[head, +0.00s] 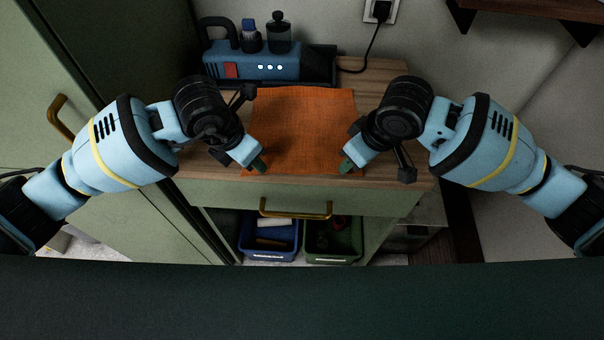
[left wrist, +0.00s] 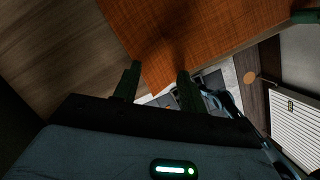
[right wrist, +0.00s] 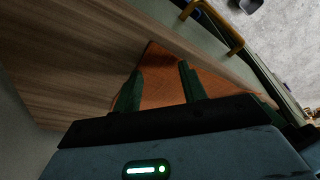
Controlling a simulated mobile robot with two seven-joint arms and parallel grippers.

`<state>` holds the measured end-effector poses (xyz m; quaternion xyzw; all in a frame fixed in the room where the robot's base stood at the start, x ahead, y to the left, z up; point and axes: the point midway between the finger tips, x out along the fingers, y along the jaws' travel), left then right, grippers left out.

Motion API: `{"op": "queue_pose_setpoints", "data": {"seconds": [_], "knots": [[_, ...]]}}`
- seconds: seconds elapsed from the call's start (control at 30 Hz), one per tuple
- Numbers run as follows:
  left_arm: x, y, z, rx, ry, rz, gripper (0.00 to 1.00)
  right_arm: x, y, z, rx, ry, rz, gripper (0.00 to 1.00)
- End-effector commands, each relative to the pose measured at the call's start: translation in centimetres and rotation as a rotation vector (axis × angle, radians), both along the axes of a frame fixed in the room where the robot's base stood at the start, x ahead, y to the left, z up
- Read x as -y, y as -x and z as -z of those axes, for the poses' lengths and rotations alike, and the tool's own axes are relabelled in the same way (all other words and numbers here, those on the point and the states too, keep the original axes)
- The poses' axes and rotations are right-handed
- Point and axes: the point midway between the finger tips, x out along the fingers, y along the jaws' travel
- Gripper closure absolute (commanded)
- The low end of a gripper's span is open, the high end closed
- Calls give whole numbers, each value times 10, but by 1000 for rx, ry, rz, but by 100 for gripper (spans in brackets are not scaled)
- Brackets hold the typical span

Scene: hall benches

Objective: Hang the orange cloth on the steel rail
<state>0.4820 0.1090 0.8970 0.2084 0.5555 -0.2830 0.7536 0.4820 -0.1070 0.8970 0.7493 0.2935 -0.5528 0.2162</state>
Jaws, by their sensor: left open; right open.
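The orange cloth (head: 302,125) lies flat on the wooden top of a green cabinet, its near edge at the top's front edge. My left gripper (head: 258,163) is open at the cloth's near left corner. In the left wrist view the cloth (left wrist: 210,35) reaches between its two fingers (left wrist: 160,82). My right gripper (head: 347,165) is open at the near right corner. In the right wrist view the cloth (right wrist: 160,90) shows between and beyond its fingers (right wrist: 160,82). I cannot tell whether the fingers touch it. I see no steel rail in these views.
A blue device with bottles (head: 265,62) stands behind the cloth. Below the top are a drawer with a brass handle (head: 296,214), a blue bin (head: 268,255) and a green bin (head: 333,257). A tall green cupboard (head: 60,60) stands left. A wall socket (head: 381,9) is behind.

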Motion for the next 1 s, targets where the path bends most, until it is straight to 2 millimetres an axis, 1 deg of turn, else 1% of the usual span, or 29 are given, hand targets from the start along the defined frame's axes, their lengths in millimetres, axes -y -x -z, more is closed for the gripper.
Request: {"op": "queue_pose_setpoints", "data": {"seconds": [0.33,0.43,1.0], "knots": [[0,0,3,-1,0,1,58,0,0,3,0,0,0,58],[0,1,7,-6,0,1,59,0,1,7,-6,0,0,59],[0,2,7,-9,-2,1,96,0,2,8,-9,2,0,96]]}}
